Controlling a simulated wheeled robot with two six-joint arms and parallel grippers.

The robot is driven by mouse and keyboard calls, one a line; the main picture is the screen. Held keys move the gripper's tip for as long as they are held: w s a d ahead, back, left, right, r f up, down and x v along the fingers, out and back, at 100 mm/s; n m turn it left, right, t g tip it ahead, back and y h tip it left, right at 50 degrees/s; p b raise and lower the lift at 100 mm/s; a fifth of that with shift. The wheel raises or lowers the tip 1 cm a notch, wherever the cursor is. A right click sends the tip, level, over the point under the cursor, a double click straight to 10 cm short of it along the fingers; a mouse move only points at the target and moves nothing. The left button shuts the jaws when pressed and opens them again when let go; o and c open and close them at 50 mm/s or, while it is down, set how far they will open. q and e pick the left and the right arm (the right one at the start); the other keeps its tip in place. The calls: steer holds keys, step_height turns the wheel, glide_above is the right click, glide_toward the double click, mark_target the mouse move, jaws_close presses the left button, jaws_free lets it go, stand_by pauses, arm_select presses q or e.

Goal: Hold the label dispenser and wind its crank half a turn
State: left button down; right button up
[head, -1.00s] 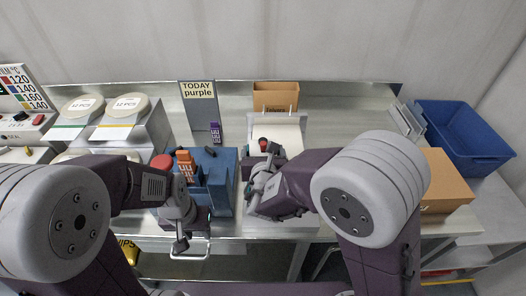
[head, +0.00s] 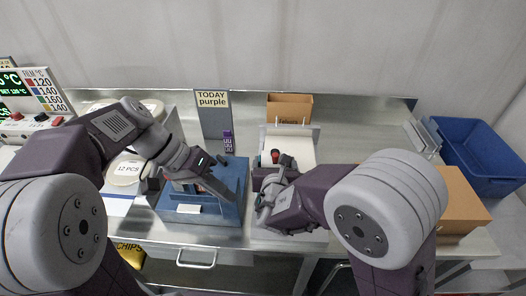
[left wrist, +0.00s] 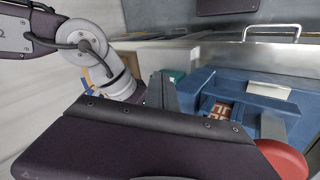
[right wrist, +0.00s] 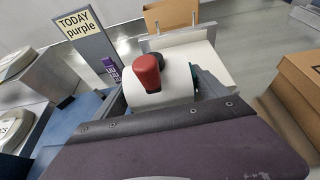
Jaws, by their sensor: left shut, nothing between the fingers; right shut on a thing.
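The label dispenser (head: 300,142) stands right of the middle in the head view, with a white sheet, a red crank knob (head: 275,156) and a dark knob. In the right wrist view its white roll (right wrist: 172,97) and the red knob (right wrist: 147,72) show close up. My right gripper (head: 266,196) is shut on the dispenser; the exact contact is partly hidden by the wrist. My left gripper (head: 212,162) is shut and empty above the blue fixture (head: 236,205), left of the dispenser and apart from the crank.
A sign reading "TODAY purple" (head: 213,100) stands behind the blue fixture, with a purple piece (head: 228,142) beside it. A cardboard box (head: 289,108) is behind the dispenser. Another box (head: 462,200) and a blue bin (head: 487,155) are at the right.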

mark_target(275, 154)
arm_select(q)
step_height(275, 154, up, 10)
steer(key=w+m+h, duration=0.2)
steer(key=w+m, duration=0.1)
steer(key=w+a+n+t+y, duration=0.2)
steer(key=w+t+y, duration=0.1)
steer(key=w, duration=0.6)
steer(key=d+f, duration=0.2)
steer(key=d, duration=0.1)
steer(key=d+f, duration=0.6)
steer(key=shift+w+d+f, duration=0.2)
steer(key=shift+d, duration=0.15)
steer(key=shift+s+d+n, duration=0.2)
steer(key=shift+d+n, duration=0.05)
steer(key=shift+n, duration=0.55)
